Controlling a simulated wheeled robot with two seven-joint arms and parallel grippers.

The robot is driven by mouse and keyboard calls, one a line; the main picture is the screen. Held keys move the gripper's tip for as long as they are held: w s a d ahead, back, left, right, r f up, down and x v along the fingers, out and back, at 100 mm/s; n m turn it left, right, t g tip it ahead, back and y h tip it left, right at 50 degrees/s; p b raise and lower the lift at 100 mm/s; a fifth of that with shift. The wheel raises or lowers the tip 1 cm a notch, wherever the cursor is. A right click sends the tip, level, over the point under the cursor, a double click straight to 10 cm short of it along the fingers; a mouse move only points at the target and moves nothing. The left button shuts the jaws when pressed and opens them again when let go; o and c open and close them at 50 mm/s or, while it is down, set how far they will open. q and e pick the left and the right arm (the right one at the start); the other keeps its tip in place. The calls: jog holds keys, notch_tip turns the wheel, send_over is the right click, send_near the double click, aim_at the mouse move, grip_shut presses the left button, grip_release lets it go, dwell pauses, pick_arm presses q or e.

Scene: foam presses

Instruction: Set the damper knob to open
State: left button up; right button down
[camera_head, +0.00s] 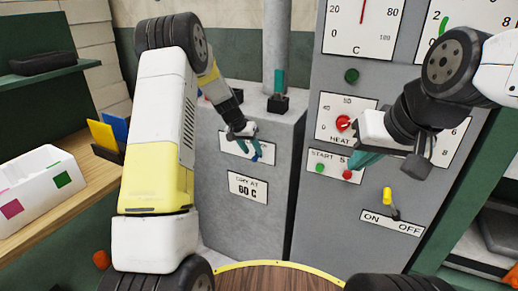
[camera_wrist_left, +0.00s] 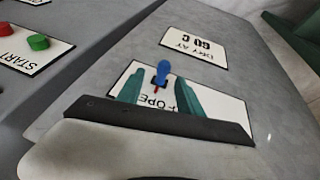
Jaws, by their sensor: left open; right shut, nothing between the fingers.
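The damper knob (camera_wrist_left: 164,70) is blue, on a white label plate (camera_wrist_left: 238,107) on the grey cabinet, with a small red mark by its base. The plate shows upside-down letters like "OPE"; my left gripper hides the rest. My left gripper (camera_wrist_left: 160,88) is open, with its teal fingers on either side of the knob; I cannot tell if they touch it. In the head view my left gripper (camera_head: 257,150) is in front of the same plate (camera_head: 231,146), and the knob is hard to separate from the fingers. My right gripper (camera_head: 352,162) is shut and empty before the START/STOP plate.
A "DRY AT 60 C" plate (camera_head: 248,188) is below the knob plate. The taller panel carries a red heat knob (camera_head: 343,123), a green button (camera_head: 320,168), a red button (camera_head: 347,174) and a yellow ON/OFF lever (camera_head: 387,197). A white box (camera_head: 38,200) stands at left.

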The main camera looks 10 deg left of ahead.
pick_arm(q)
jog(key=shift+v, duration=1.95)
jog(key=s+r+n+t, duration=0.1)
jog(key=s+r, duration=1.4)
jog(key=r, duration=0.2)
jog(key=s+a+r+n+t+y, duration=0.1)
jog(key=s+r+n, duration=0.1)
jog(key=s, duration=2.1)
jog(key=shift+r+t, duration=0.3)
jog(key=shift+t, duration=0.1)
